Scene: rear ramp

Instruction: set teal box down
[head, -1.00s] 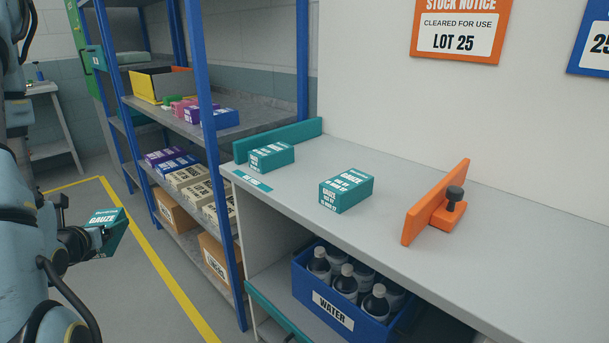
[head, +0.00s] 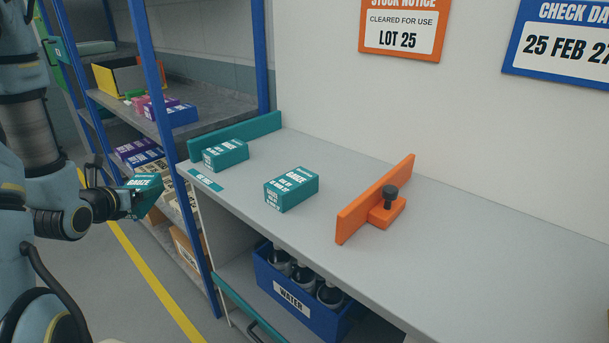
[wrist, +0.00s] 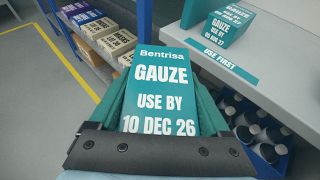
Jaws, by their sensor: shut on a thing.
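My gripper (head: 128,200) is shut on a teal gauze box (head: 146,183), left of the counter and clear of it. In the wrist view the held box (wrist: 162,90) reads "Bentrisa GAUZE, USE BY 10 DEC 26" and sits between the fingers. Two more teal gauze boxes rest on the grey counter (head: 370,262): one (head: 226,154) at the left end by the teal back rail, and one (head: 291,189) nearer the middle. A teal "USE FIRST" label (head: 206,180) lies on the counter's left edge; it also shows in the wrist view (wrist: 228,63).
An orange stop with a black knob (head: 378,205) stands across the counter. A teal rail (head: 236,135) edges the left end. A blue shelf rack (head: 160,90) stands left of the counter. A blue water crate (head: 295,302) sits below. The counter right of the stop is clear.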

